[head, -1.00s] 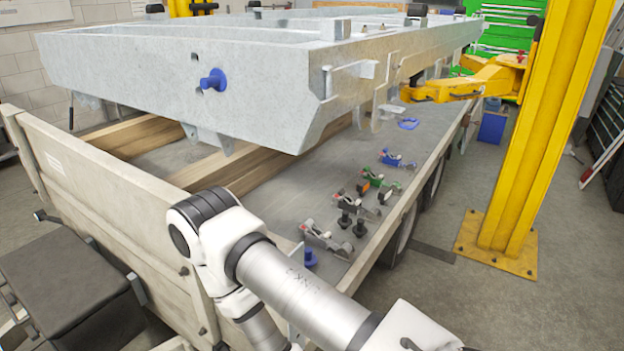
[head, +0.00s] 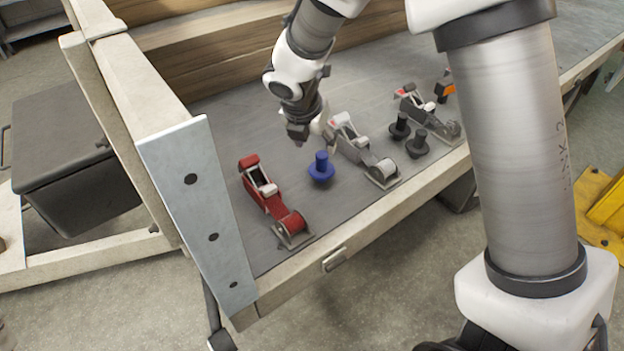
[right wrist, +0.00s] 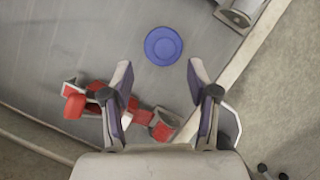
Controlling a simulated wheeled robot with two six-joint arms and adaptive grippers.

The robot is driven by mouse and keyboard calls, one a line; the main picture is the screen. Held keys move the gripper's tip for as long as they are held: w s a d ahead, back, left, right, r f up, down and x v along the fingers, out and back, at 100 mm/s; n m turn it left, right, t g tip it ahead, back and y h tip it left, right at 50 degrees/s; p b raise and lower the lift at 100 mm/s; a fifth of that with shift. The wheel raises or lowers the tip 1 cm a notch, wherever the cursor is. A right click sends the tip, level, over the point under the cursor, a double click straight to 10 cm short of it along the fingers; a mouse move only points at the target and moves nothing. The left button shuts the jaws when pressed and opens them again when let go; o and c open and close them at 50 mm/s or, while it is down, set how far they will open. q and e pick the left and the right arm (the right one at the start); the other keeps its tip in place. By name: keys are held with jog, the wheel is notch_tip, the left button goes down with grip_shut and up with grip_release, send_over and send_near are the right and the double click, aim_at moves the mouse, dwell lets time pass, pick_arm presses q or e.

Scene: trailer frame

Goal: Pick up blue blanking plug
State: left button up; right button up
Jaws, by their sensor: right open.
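The blue blanking plug (head: 321,169) stands upright on the grey trailer bed, between a red clamp and a grey clamp. In the right wrist view the plug (right wrist: 163,46) shows from above as a round blue disc. My right gripper (head: 308,137) hangs just behind and to the left of the plug in the head view, apart from it. In the right wrist view its two fingers (right wrist: 160,68) are spread and empty, with the plug ahead, roughly centred between their tips. My left gripper is not in view.
A red clamp (head: 268,195) lies left of the plug and a grey clamp (head: 362,150) lies close on its right. Two black plugs (head: 416,143) stand farther right. The bed's raised side board (head: 130,110) and metal corner plate (head: 196,190) bound the left.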

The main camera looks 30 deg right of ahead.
aim_at(322, 155)
jog(key=shift+s+d+f, duration=0.1)
jog(key=shift+d+f, duration=0.15)
jog(key=shift+f, duration=0.25)
jog(key=b+x, duration=0.2)
jog(key=x, duration=0.4)
jog(key=shift+d+b, duration=0.15)
jog(key=shift+b, duration=0.15)
jog(key=shift+r, duration=0.2)
grip_shut()
